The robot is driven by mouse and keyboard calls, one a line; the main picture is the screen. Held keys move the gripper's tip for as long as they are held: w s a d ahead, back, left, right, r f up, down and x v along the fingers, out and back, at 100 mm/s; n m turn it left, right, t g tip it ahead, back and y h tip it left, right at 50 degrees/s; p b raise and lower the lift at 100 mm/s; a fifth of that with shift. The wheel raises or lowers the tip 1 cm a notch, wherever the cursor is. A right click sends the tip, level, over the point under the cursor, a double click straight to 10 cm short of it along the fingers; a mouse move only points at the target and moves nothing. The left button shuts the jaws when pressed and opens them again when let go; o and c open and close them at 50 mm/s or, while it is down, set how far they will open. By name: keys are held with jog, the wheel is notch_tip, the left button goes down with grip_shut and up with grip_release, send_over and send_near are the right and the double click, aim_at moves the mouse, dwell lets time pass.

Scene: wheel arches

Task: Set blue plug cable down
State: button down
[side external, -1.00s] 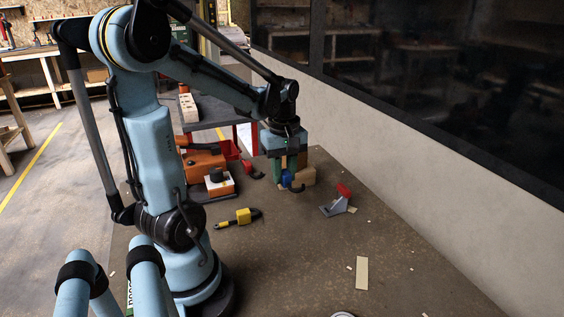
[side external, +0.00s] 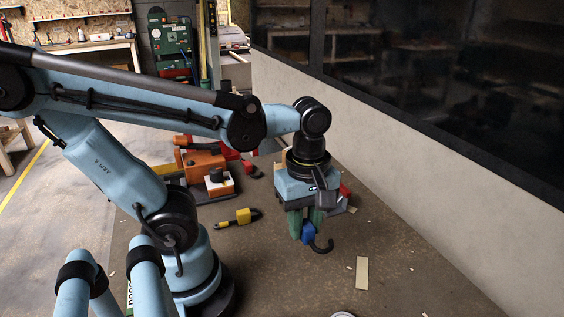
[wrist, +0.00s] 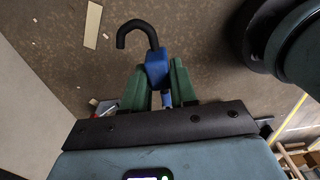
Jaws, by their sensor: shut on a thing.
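The blue plug cable (side external: 308,232) has a blue plug body and a short black curled cable. My gripper (side external: 307,227) is shut on the blue plug body, with its green fingers on either side. In the side view the black cable hooks out to the right below the fingers. In the wrist view the blue plug (wrist: 157,68) sits between the green fingertips of my gripper (wrist: 159,80), and the black cable curls up and to the left. Whether the plug touches the bench is hard to tell.
A red-and-grey clamp-like tool (side external: 346,192) is partly hidden behind my gripper. A pale strip (side external: 362,272) lies to the right. The front bench is mostly clear.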

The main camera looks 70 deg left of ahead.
jog(key=shift+s+d, duration=0.25)
jog(key=shift+d, duration=0.05)
jog(key=shift+f, duration=0.15)
send_over(286, 240)
notch_tip(286, 240, down, 7)
jog(key=shift+r, duration=0.1)
jog(key=shift+f, duration=2)
jog(key=shift+f, duration=0.15)
jog(key=c, duration=0.9)
grip_release()
